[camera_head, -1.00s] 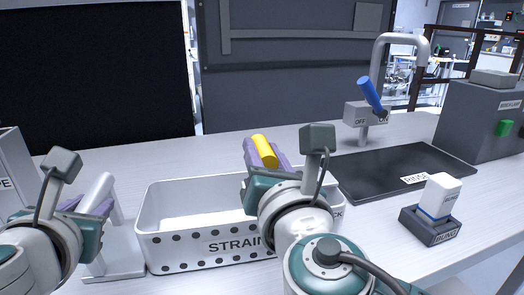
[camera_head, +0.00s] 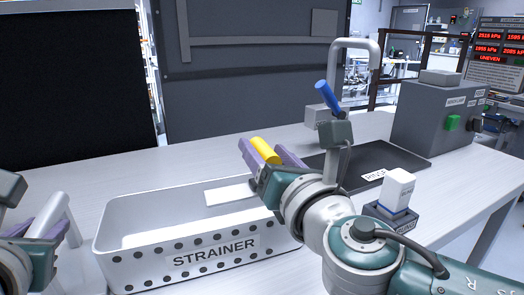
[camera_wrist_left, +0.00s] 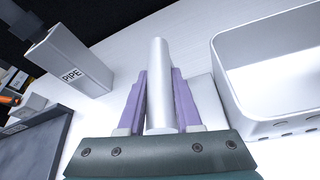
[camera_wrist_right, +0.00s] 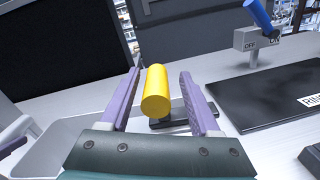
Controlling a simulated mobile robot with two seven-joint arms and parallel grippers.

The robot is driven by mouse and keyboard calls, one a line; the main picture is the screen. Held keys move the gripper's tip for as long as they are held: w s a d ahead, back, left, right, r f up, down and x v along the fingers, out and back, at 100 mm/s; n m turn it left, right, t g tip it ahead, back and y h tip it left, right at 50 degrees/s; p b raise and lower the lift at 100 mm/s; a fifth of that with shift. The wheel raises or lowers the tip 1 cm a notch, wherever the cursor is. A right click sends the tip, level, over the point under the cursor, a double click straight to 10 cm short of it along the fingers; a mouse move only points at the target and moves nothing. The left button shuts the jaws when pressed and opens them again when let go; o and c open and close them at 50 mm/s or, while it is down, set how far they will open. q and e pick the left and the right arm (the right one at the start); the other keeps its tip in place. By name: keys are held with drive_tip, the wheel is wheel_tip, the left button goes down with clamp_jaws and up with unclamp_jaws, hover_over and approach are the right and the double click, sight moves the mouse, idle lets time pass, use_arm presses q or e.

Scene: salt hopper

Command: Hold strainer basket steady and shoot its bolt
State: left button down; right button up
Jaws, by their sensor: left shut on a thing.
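The white strainer basket (camera_head: 215,262), with holes and a STRAINER label on its front, stands on the table. My left gripper (camera_head: 46,213) is at its left side, shut on an upright pale grey round handle; in the left wrist view this handle (camera_wrist_left: 159,75) is between the purple fingers, apart from the basket wall (camera_wrist_left: 228,95). The yellow bolt handle (camera_head: 264,150) is beyond the basket's right part. My right gripper (camera_wrist_right: 158,85) is open around it, with gaps beside the yellow handle. My right arm hides the bolt's lower parts and the basket's right end.
A white block (camera_head: 398,188) sits in a dark base at the right. A grey box with a green button (camera_head: 430,120) is farther back. A PIPE box (camera_wrist_left: 75,62) is near my left gripper.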

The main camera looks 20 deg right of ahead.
use_arm(q)
drive_tip(key=shift+s+a+f, duration=0.1)
drive_tip(key=shift+s+f, duration=0.1)
drive_tip(key=shift+f, duration=0.25)
use_arm(e)
drive_tip(key=shift+s+a+f, duration=0.1)
drive_tip(key=s+a, duration=0.1)
drive_tip(key=s, duration=1)
drive_tip(key=shift+s, duration=0.3)
use_arm(q)
drive_tip(key=c, duration=1)
unclamp_jaws()
drive_tip(key=shift+o, duration=0.9)
drive_tip(key=shift+s, duration=0.15)
drive_tip(key=o, duration=0.3)
drive_tip(key=shift+r, duration=0.2)
drive_tip(key=shift+r, duration=0.1)
